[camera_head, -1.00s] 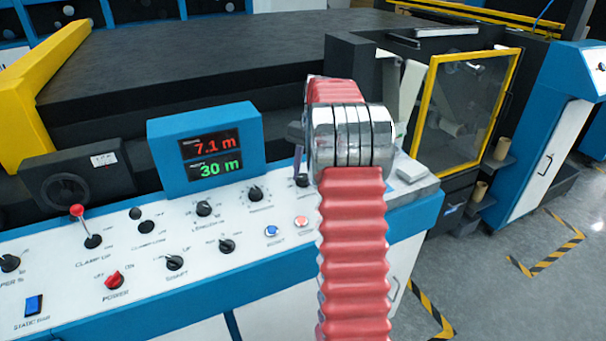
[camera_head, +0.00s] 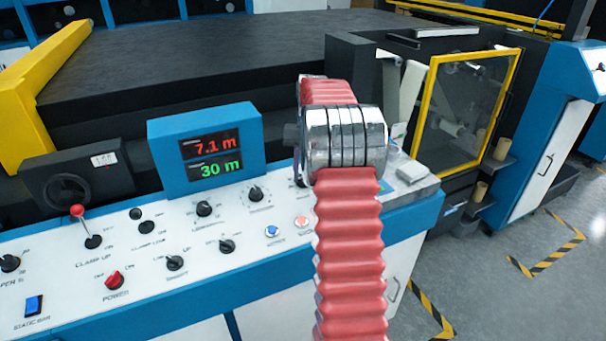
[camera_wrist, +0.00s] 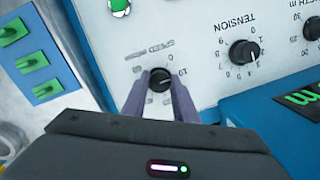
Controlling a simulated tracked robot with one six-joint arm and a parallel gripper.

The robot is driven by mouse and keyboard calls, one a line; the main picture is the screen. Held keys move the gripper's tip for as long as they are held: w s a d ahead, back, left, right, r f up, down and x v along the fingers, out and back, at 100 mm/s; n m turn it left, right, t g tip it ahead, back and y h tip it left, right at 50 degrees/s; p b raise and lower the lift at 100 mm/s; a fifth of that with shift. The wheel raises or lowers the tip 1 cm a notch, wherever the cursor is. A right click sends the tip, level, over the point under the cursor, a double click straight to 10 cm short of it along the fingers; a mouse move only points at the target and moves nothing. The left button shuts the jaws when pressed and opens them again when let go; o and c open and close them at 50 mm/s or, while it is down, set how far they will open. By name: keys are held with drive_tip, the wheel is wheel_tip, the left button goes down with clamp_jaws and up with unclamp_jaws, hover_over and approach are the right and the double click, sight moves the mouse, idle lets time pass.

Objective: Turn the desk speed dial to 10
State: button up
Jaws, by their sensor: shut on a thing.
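The black speed dial (camera_wrist: 159,85) sits on the white desk panel, below the upside-down word SPEED in the wrist view. My gripper (camera_wrist: 160,78) is shut on it, with one grey-purple finger on each side of the knob. A pale mark on the knob's face points roughly right in that view, towards the side where the 10 is printed; the exact reading is unclear. In the head view my arm hides most of the dial and my fingers.
The tension dial (camera_wrist: 243,52) is right of the speed dial in the wrist view. Several knobs, a red-tipped lever (camera_head: 78,211) and blue and red buttons share the panel. The display (camera_head: 206,150) reads 7.1 m and 30 m. Green switches (camera_wrist: 31,61) stand left in the wrist view.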

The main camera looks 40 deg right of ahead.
drive_tip(key=o, duration=0.6)
drive_tip(key=shift+w+r, duration=0.15)
drive_tip(key=o, duration=0.5)
drive_tip(key=shift+c, duration=0.2)
wheel_tip(320, 180, up, 13)
drive_tip(key=d, duration=0.1)
drive_tip(key=shift+d+r, duration=0.2)
drive_tip(key=shift+d, duration=0.05)
